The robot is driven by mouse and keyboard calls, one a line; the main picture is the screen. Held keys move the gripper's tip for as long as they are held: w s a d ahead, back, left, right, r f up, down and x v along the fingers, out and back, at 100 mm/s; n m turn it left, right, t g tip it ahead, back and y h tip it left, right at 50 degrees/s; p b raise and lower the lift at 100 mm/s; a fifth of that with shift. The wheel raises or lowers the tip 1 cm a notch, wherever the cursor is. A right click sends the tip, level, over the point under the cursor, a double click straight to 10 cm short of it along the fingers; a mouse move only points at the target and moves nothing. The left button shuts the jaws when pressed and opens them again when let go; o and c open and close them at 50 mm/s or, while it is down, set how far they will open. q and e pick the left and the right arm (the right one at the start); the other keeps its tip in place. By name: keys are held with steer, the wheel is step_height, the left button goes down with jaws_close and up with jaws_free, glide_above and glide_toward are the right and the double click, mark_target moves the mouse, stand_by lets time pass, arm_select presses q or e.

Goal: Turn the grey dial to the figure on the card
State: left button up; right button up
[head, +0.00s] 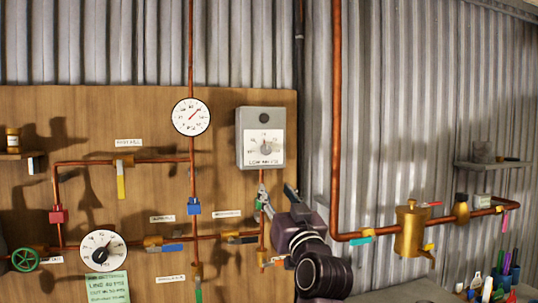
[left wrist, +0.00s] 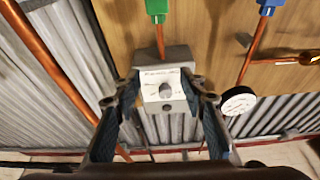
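A grey box (head: 260,120) on the board's right edge bears a white face with a small grey dial (head: 265,148). The dial also shows in the left wrist view (left wrist: 165,90). A green card (head: 107,287) hangs at lower left under a white round dial (head: 103,250); its writing is too small to read surely. My left gripper (head: 275,196) is just below the grey box. In the left wrist view my left gripper (left wrist: 160,99) is open and empty, its fingers framing the box, apart from the dial. My right gripper is not in view.
Copper pipes with coloured valve levers cross the wooden board (head: 150,125). A pressure gauge (head: 191,117) sits left of the box. A vertical copper pipe (head: 336,110) and a brass vessel (head: 411,229) stand to the right.

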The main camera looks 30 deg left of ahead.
arm_select(q)
steer(key=y, duration=0.1)
glide_toward(267, 151)
steer(key=a, duration=0.1)
steer(key=shift+n, duration=0.4)
steer(key=p+x, duration=0.1)
steer(key=x, duration=0.2)
steer(key=p+x, duration=0.2)
steer(key=x, duration=0.2)
steer(key=shift+w+d+r, duration=0.2)
steer(key=shift+d+r, duration=0.05)
steer(key=shift+w+a+r+p, duration=0.1)
steer(key=shift+w+a+p, duration=0.2)
steer(key=shift+a, duration=0.05)
